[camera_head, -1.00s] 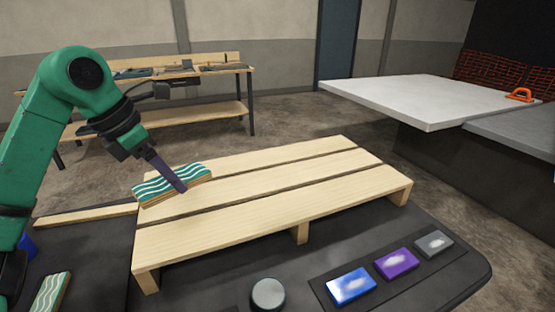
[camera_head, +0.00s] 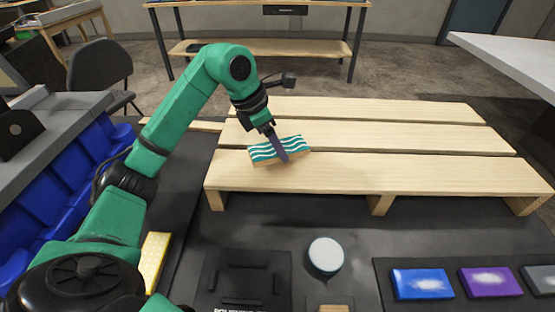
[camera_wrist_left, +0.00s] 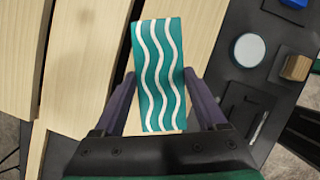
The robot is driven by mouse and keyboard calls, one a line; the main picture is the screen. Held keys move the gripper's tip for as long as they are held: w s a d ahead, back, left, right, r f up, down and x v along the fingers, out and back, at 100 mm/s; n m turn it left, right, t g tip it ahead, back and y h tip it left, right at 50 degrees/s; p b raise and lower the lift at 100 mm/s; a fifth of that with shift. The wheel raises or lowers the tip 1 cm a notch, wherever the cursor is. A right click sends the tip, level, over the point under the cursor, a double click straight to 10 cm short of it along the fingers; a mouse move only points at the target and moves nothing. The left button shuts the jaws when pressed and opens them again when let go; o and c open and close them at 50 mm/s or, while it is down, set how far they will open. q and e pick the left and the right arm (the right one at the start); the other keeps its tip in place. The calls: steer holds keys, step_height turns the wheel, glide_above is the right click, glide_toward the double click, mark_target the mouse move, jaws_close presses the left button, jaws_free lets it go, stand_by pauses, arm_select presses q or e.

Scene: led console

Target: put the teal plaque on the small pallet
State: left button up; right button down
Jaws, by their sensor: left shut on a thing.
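The teal plaque (camera_head: 262,153) has white wavy stripes and a wood-coloured edge. My left gripper (camera_head: 280,153) is shut on it, with one finger across its near face in the head view. The plaque is over the left part of the wooden pallet (camera_head: 400,172), near the gap between the middle and front planks. I cannot tell whether it touches the planks. In the left wrist view the plaque (camera_wrist_left: 158,70) lies between the two dark fingers (camera_wrist_left: 163,103), with pallet planks (camera_wrist_left: 90,70) beneath and to its left. My right gripper is out of view.
Most of the pallet top is bare. In front are a round pale-topped disc (camera_head: 326,255), a dark fixture (camera_head: 245,280), and blue (camera_head: 422,283) and purple (camera_head: 490,282) blocks. A yellow block (camera_head: 155,258) and blue bins (camera_head: 65,190) are left. A white table (camera_head: 520,55) stands far right.

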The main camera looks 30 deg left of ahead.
mark_target(277, 167)
arm_select(q)
step_height(277, 167, down, 5)
steer(key=shift+r, duration=0.2)
steer(key=o, duration=1.5)
steer(key=v, duration=1.2)
steer(key=shift+r, duration=0.1)
